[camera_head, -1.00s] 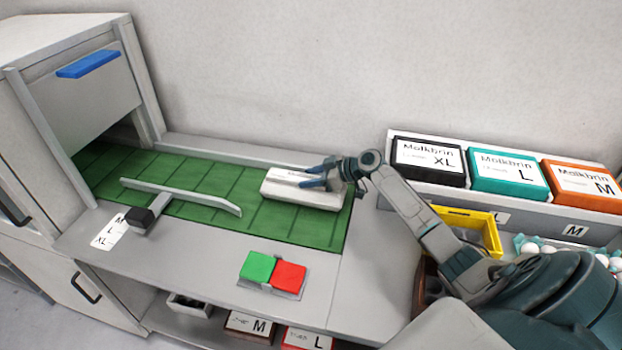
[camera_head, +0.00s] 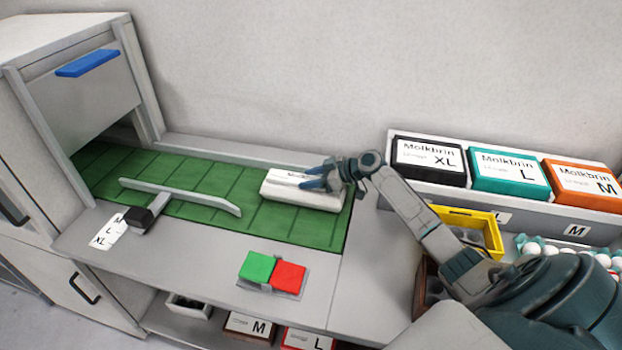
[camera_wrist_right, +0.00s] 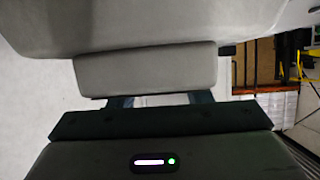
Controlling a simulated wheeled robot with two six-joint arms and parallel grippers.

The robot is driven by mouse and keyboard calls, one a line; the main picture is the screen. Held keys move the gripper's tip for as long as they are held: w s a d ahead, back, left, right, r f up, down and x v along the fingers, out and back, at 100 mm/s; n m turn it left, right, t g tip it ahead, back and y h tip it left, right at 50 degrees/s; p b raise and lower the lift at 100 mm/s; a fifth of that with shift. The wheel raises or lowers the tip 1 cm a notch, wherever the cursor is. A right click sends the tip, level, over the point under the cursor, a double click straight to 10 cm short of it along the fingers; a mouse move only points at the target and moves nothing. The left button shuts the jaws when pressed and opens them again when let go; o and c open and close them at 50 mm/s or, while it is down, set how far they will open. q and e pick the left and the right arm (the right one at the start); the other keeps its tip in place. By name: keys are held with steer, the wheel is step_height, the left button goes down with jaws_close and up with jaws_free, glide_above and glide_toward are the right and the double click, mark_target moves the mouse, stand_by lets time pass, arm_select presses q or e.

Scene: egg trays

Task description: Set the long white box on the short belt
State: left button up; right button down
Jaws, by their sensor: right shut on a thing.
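The long white box (camera_head: 290,190) lies on the right end of the short green belt (camera_head: 260,215), or just above it; I cannot tell whether it bears its full weight there. My right gripper (camera_head: 318,178) reaches in from the right and is shut on the box near its right end, with dark fingers over its top. The right wrist view shows mostly grey surfaces of my own wrist, with the dark gripper base (camera_wrist_right: 150,118) below. The box is hard to make out there. My left gripper is not in view.
A grey guide bar (camera_head: 180,195) crosses the belt left of the box. Green (camera_head: 257,267) and red (camera_head: 288,276) buttons sit on the front ledge. A grey cabinet (camera_head: 85,90) stands at the belt's left end. Black, teal and orange cartons (camera_head: 508,172) and a yellow tray (camera_head: 470,225) are at right.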

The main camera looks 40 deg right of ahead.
steer(key=shift+f+b, duration=0.1)
steer(key=shift+b, duration=0.25)
stand_by(0.4)
steer(key=c, duration=0.7)
jaws_free()
steer(key=shift+o, duration=0.2)
steer(key=shift+s+f, duration=0.1)
steer(key=shift+f, duration=0.05)
